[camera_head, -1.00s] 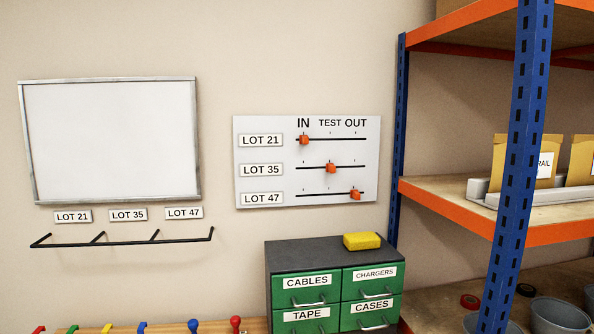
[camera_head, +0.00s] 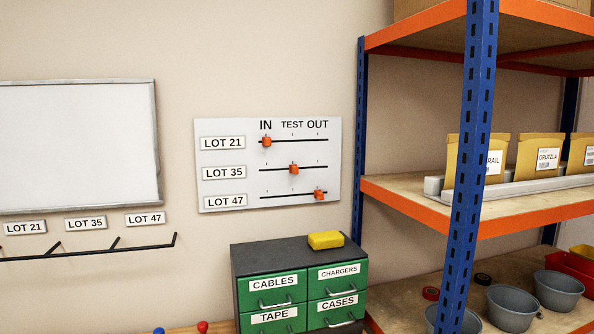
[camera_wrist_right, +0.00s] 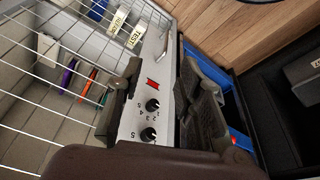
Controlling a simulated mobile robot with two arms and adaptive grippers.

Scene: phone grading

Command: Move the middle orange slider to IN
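The slider board (camera_head: 225,190) hangs on the wall in the head view, with columns marked IN, TEST and OUT. The middle orange slider (camera_head: 294,169) is on the LOT 35 row, below TEST. The top orange slider (camera_head: 266,142) on the LOT 21 row is below IN. The bottom orange slider (camera_head: 320,194) on the LOT 47 row is below OUT. My right gripper (camera_wrist_right: 160,115) shows only in the right wrist view, its two dark fingers apart and nothing held between them. My left gripper is in neither view.
A drawer cabinet (camera_head: 250,258) with a yellow sponge (camera_head: 326,240) on top stands below the board. A blue-orange shelf rack (camera_head: 470,170) is on the right. A whiteboard (camera_head: 75,145) and hook rail (camera_head: 90,250) are left. The right wrist view shows a wire basket (camera_wrist_right: 60,95) and a knob panel (camera_wrist_right: 145,120).

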